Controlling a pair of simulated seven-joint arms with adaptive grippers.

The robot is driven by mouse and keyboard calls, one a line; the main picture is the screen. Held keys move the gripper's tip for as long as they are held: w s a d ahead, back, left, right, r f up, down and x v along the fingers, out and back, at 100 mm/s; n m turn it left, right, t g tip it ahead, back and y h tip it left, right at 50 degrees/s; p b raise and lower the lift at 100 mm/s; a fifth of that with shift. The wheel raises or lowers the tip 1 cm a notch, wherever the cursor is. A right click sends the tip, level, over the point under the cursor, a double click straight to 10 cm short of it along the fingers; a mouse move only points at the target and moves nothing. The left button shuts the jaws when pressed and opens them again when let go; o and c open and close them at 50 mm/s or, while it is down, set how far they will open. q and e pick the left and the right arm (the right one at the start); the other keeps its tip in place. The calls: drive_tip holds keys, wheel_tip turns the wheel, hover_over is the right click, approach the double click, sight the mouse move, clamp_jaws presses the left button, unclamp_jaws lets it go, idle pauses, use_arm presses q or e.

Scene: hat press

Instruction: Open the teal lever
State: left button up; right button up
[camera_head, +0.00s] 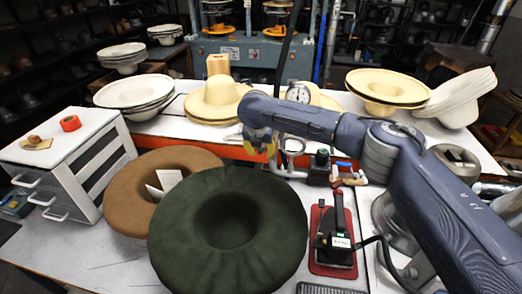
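I cannot make out a distinct teal lever in this view. A teal-blue press machine (246,58) stands at the back centre, with a dark slanted bar (287,48) in front of it. My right arm comes in from the right and reaches across the middle of the table. My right gripper (262,143) is at the arm's far end, above the orange table edge and behind the dark green hat. It is small and partly hidden, so I cannot tell whether its fingers are open or shut. My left gripper is not in view.
A dark green hat (265,247) and a brown hat (122,193) lie in front. A black iron (335,240) stands on a red mat (318,264). A white drawer unit (85,140) stands left. Pale hats (215,98) line the back table.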

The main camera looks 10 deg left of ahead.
drive_tip(key=shift+c, duration=0.2)
clamp_jaws()
idle(0.4)
